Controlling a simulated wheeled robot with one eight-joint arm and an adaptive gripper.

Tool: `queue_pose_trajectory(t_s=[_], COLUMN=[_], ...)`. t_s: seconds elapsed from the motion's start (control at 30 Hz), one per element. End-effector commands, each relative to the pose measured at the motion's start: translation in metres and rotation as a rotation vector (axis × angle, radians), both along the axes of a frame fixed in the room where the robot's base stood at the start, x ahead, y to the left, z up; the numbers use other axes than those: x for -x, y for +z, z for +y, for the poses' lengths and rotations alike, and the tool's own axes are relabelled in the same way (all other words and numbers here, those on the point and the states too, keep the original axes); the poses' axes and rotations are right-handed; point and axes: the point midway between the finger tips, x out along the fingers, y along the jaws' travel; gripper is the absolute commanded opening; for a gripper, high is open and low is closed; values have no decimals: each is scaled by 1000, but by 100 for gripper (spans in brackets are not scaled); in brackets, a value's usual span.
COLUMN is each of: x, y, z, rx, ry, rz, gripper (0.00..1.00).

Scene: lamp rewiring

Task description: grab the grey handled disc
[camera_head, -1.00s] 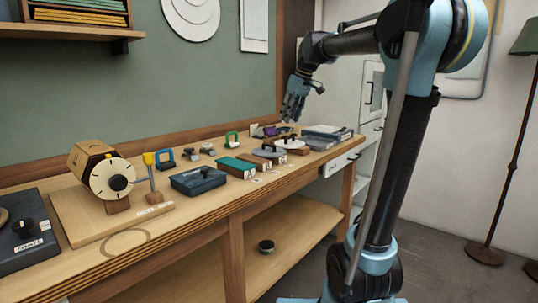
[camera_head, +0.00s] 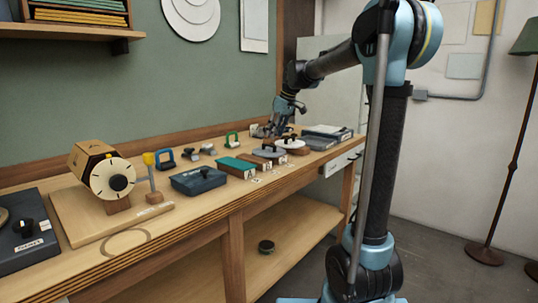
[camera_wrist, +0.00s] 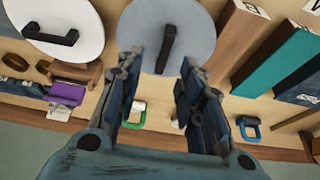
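The grey disc (camera_head: 268,152) with a dark bar handle lies on a wooden block on the workbench, between the white disc (camera_head: 289,143) and the teal-topped block (camera_head: 237,166). In the wrist view the grey disc (camera_wrist: 196,22) is at top centre, with its black handle (camera_wrist: 167,48) standing between the finger directions. My gripper (camera_wrist: 160,68) is open and empty, its two fingers apart on either side of the handle's line. In the head view my gripper (camera_head: 270,129) is just behind the discs, low over the bench. Whether the fingertips touch the disc cannot be told.
The white disc (camera_wrist: 62,28) with its own black handle is close on the left in the wrist view. A purple piece (camera_wrist: 66,94) and green ring (camera_wrist: 134,115) lie near the fingers. A dark blue case (camera_head: 199,180) sits farther left on the bench.

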Motion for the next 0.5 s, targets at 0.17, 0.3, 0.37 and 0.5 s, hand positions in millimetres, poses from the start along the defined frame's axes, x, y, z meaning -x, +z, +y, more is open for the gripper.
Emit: queue_pose_trajectory(t_s=[0.17,0.3,0.37,0.5], x=[-3,-4,-5,-9], y=[-11,-20,-27,-45], z=[4,9,13,20], rx=[0,0,0,0], ry=[0,1,1,1], rz=[0,0,0,0], gripper=[35,35,35,35])
